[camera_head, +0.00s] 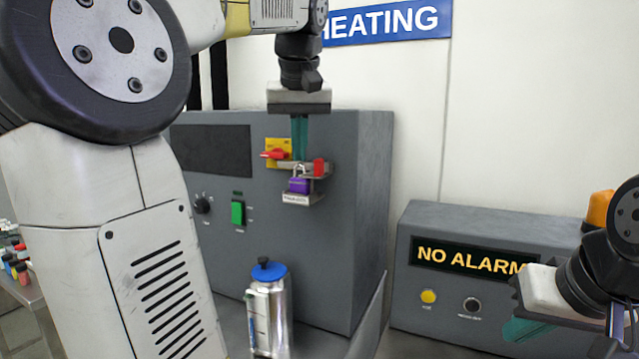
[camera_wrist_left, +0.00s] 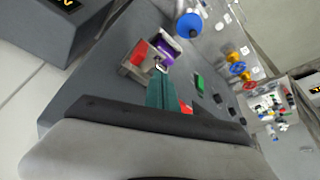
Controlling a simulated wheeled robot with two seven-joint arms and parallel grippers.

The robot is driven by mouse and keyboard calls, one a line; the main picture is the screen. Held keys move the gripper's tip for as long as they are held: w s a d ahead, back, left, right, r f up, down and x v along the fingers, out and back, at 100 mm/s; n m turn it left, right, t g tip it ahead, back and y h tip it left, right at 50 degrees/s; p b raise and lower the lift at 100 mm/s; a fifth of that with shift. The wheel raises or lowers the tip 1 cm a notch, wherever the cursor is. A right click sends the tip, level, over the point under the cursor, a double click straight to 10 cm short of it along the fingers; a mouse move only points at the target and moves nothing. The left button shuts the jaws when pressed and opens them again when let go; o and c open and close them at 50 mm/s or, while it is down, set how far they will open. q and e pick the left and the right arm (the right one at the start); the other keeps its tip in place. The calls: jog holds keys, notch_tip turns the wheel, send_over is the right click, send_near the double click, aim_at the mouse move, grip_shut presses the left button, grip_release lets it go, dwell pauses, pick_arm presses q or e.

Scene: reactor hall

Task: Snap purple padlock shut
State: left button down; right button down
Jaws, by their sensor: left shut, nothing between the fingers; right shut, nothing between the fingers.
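The purple padlock (camera_head: 299,185) hangs at the metal hasp bracket on the front of the grey control cabinet, its shackle upward. A white label sits just below it. In the left wrist view the purple padlock (camera_wrist_left: 164,47) is just beyond the fingertips. My left gripper (camera_head: 299,158) points down with its teal fingers shut and empty, the tips directly above the padlock's shackle. In the left wrist view the left gripper (camera_wrist_left: 160,75) reaches close to the shackle; I cannot tell whether it touches. Whether the shackle is seated is too small to tell. My right gripper (camera_head: 516,328) is shut and empty at lower right.
The grey cabinet (camera_head: 350,190) carries a red handle on a yellow plate (camera_head: 278,152), a green switch (camera_head: 238,212) and a black knob (camera_head: 202,204). A blue-lidded metal canister (camera_head: 270,310) stands below. A "NO ALARM" box (camera_head: 415,290) is at right, near my right gripper.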

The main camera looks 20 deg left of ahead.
aim_at(300, 179)
pick_arm(q)
jog(key=shift+f, duration=0.1)
notch_tip(300, 179, up, 6)
dwell(0.9)
jog(key=shift+s, duration=0.1)
pick_arm(e)
jog(key=shift+s, duration=0.1)
